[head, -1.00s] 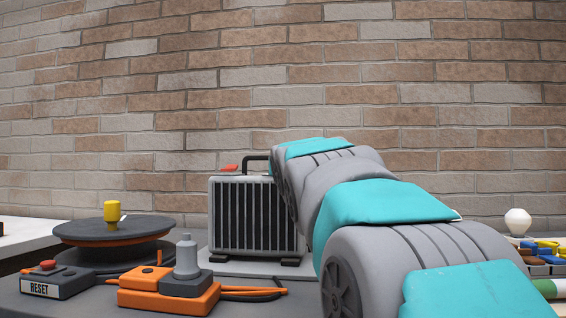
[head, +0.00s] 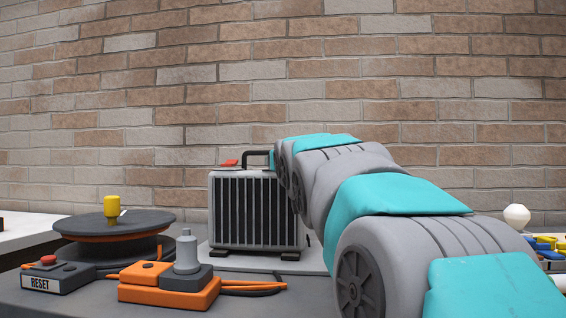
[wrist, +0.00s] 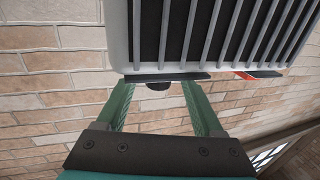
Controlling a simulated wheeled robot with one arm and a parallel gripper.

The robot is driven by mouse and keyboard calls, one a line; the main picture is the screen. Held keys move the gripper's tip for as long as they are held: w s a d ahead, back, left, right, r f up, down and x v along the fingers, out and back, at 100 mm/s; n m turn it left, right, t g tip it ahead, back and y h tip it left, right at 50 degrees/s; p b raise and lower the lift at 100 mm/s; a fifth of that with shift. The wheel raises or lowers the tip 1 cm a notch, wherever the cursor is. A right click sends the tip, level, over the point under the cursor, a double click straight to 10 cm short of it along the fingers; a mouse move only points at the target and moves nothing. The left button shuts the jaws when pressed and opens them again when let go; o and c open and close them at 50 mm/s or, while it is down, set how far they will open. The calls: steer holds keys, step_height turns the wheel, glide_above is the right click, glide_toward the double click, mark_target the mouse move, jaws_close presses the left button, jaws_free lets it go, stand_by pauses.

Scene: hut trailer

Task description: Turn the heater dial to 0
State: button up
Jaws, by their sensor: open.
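The heater (head: 228,212) is a light grey box with dark vertical slats, standing on the worktop in the middle of the head view. It has a black handle and a red piece (head: 229,163) on top. In the wrist view the heater (wrist: 121,40) fills the upper part, with the red piece (wrist: 245,75) at its lower edge. My gripper (wrist: 158,86) is open just beyond that edge. A small dark round part (wrist: 158,87) shows between the fingertips, apart from both; I cannot tell whether it is the dial. The dial's setting is not readable. My arm hides the heater's right side and my gripper in the head view.
Left of the heater are a dark turntable (head: 75,223) with a yellow knob, a RESET box (head: 68,273) and an orange unit (head: 145,294) with a grey knob. A white bulb (head: 517,217) and coloured pieces are at the right. A brick wall stands behind.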

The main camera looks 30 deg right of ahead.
steer(key=v, duration=0.8)
stand_by(0.4)
